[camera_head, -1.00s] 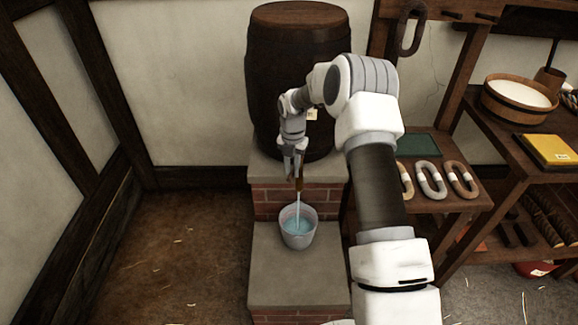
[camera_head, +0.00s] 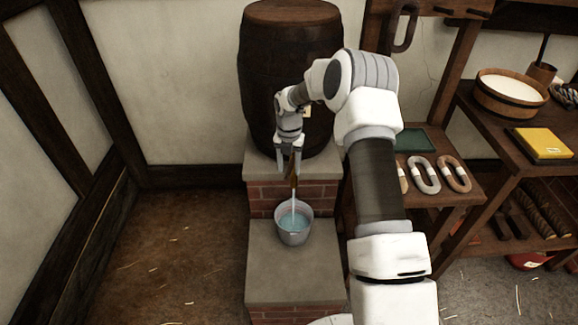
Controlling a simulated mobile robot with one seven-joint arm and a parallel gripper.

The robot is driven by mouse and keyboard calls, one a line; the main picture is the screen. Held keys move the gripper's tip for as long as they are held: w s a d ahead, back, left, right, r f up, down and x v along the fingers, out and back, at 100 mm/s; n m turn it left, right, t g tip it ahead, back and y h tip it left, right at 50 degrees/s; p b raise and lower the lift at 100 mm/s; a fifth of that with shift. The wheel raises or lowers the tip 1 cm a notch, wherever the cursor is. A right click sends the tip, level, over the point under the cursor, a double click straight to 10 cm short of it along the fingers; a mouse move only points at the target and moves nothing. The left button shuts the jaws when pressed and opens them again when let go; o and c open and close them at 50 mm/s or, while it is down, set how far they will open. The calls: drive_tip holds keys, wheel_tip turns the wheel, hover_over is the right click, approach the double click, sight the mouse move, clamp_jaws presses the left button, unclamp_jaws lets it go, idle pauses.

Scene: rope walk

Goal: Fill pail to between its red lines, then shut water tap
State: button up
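The pail (camera_head: 294,235) stands upright on the lower stone step (camera_head: 275,275), below the tap. It holds pale blue water, and a thin stream of water (camera_head: 294,203) falls into it. Its red lines cannot be made out at this size. The tap (camera_head: 293,181) shows only as a small brown piece under my gripper; its handle is hidden. My gripper (camera_head: 288,168) points down at the tap, in front of the barrel (camera_head: 290,75). Its fingers show, but whether they hold the handle cannot be seen.
The barrel stands on a brick-and-stone plinth (camera_head: 310,195). At the right, a bench (camera_head: 450,195) carries rope coils (camera_head: 425,174), and a table holds a wooden tub (camera_head: 512,93) and a yellow book (camera_head: 541,143). The floor at left (camera_head: 180,250) is open.

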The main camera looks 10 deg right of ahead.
wheel_tip(320, 180, up, 18)
drive_tip(key=p, duration=0.2)
drive_tip(key=shift+f, duration=0.25)
idle(0.5)
